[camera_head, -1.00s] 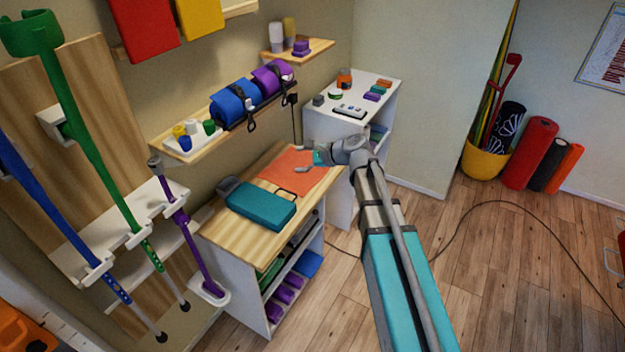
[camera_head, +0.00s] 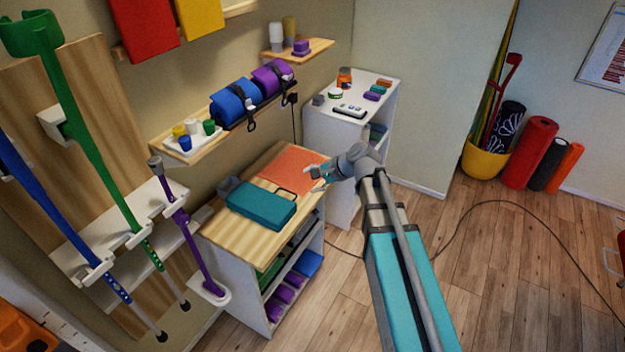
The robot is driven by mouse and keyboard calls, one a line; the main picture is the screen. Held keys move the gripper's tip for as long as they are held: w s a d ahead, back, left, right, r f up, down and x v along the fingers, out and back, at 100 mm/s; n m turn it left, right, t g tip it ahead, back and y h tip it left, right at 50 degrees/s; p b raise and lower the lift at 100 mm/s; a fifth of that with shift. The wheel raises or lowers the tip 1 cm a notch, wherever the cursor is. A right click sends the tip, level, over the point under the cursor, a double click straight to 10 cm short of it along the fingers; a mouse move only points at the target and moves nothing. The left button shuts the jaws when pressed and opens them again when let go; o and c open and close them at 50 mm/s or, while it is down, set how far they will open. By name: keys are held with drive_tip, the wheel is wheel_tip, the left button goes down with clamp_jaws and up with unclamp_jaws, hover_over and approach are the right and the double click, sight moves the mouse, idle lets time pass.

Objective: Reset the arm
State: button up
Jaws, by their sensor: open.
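My gripper (camera_head: 312,178) is at the end of my arm, over the right edge of the wooden-topped cabinet. It is open and looks empty, with its fingers pointing left. An orange mat (camera_head: 285,167) lies on the cabinet top, left of the fingertips and partly behind them. I cannot tell whether the fingers touch anything below. My arm reaches in from the bottom of the view.
A teal case (camera_head: 262,206) lies on the wooden cabinet top (camera_head: 225,238). A white cabinet (camera_head: 330,125) with small items stands behind my gripper. A shelf (camera_head: 170,140) holds blue and purple rolls. Crutches (camera_head: 90,150) hang at left. The floor (camera_head: 500,250) at right is mostly clear, crossed by a cable.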

drive_tip(key=s+d+f+n+g+h, duration=0.2)
drive_tip(key=s+d+f+n+h, duration=0.1)
drive_tip(key=s+d, duration=0.5)
drive_tip(key=s+d+f+n+g+h, duration=0.1)
drive_tip(key=s+d+f+n+h, duration=0.2)
drive_tip(key=s+d+n+h, duration=0.3)
drive_tip(key=shift+s+d+f+n+g, duration=0.25)
drive_tip(key=shift+s+d+n+g, duration=0.15)
drive_tip(key=shift+s+d+n, duration=0.45)
